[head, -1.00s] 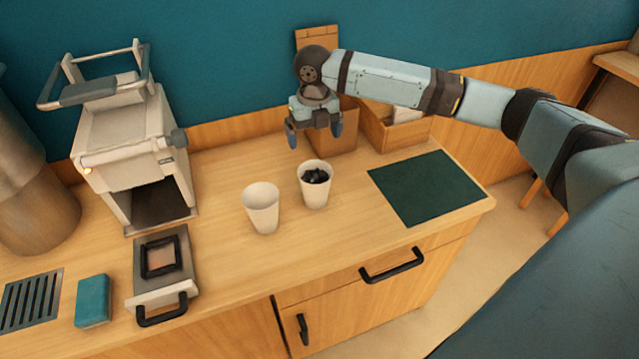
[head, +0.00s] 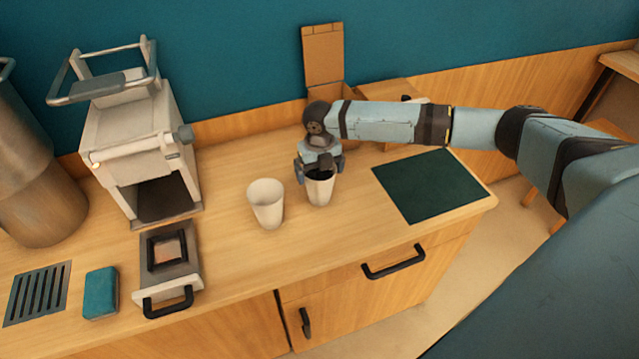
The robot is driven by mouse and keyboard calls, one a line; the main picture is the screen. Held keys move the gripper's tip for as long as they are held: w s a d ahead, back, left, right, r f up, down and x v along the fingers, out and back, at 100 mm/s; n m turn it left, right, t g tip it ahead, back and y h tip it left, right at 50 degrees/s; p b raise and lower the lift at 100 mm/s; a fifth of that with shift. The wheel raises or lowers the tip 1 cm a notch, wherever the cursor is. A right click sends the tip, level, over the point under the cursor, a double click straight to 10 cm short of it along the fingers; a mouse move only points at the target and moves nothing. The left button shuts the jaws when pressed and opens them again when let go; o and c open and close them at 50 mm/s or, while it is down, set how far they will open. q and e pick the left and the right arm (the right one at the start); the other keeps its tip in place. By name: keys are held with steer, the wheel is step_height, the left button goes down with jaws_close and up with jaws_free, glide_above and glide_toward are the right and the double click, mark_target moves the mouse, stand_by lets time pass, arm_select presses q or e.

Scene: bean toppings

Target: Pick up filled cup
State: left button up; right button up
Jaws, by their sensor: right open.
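The filled cup (head: 319,192) is white and stands upright on the wooden counter. Dark contents show at its rim, partly hidden by my gripper. My right gripper (head: 320,178) is directly over this cup, pointing down, with its open fingers at either side of the rim. I cannot tell whether the fingers touch the cup. A second white cup (head: 266,204) stands just to the left and looks empty. My left gripper is not in view.
A dark green mat (head: 432,186) lies at the right. An open cardboard box (head: 324,56) stands behind my gripper.

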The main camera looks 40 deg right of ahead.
steer(key=shift+f, duration=0.4)
steer(key=c, duration=1.2)
steer(key=shift+r, duration=0.1)
